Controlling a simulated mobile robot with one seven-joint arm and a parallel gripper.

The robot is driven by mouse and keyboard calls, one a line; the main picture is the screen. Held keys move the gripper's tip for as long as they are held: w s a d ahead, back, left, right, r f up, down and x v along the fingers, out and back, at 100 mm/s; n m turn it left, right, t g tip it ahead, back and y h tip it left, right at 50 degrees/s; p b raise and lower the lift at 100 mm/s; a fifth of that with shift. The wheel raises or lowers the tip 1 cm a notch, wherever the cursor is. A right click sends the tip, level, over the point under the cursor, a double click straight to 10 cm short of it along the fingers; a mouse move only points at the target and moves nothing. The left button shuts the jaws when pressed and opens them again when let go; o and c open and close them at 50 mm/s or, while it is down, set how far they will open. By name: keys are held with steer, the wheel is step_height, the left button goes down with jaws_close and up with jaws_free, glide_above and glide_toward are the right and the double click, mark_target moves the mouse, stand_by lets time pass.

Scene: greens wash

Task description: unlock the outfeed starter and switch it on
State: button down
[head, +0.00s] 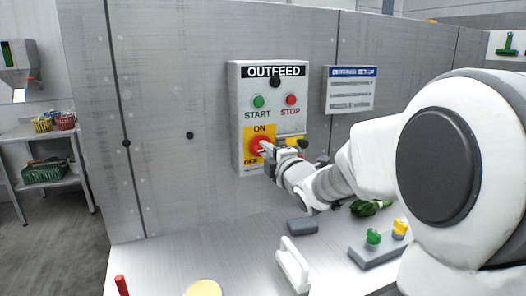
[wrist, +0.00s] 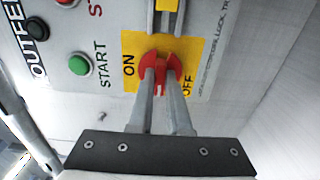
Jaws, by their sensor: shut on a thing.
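The outfeed starter (head: 241,103) is a pale panel on the grey wall, with a green START button (head: 258,101) and a red STOP button (head: 291,100). Below is a yellow plate marked ON and OFF (head: 250,132) with a red rotary handle (head: 256,148). My gripper (head: 264,148) is at this handle. In the wrist view the two fingers (wrist: 160,88) are shut on the red handle (wrist: 172,62), between the ON and OFF words; its exact angle is hard to tell. A yellow piece in a grey holder (wrist: 167,5) sits beside the plate; no padlock shows on the handle.
A sign (head: 349,90) hangs right of the starter. On the counter below are a dark grey block (head: 302,226), a white handled thing (head: 292,263), leafy greens (head: 368,207) and a grey base (head: 371,253) with green and yellow pieces. A shelf with baskets stands left.

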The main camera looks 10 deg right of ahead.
steer(key=shift+m, duration=0.3)
steer(key=m+p, duration=0.1)
steer(key=m, duration=1.6)
steer(key=shift+r, duration=0.1)
steer(key=shift+m, duration=0.3)
stand_by(0.4)
steer(key=c, duration=0.9)
jaws_free()
steer(key=shift+o, duration=0.2)
steer(key=shift+s, duration=0.1)
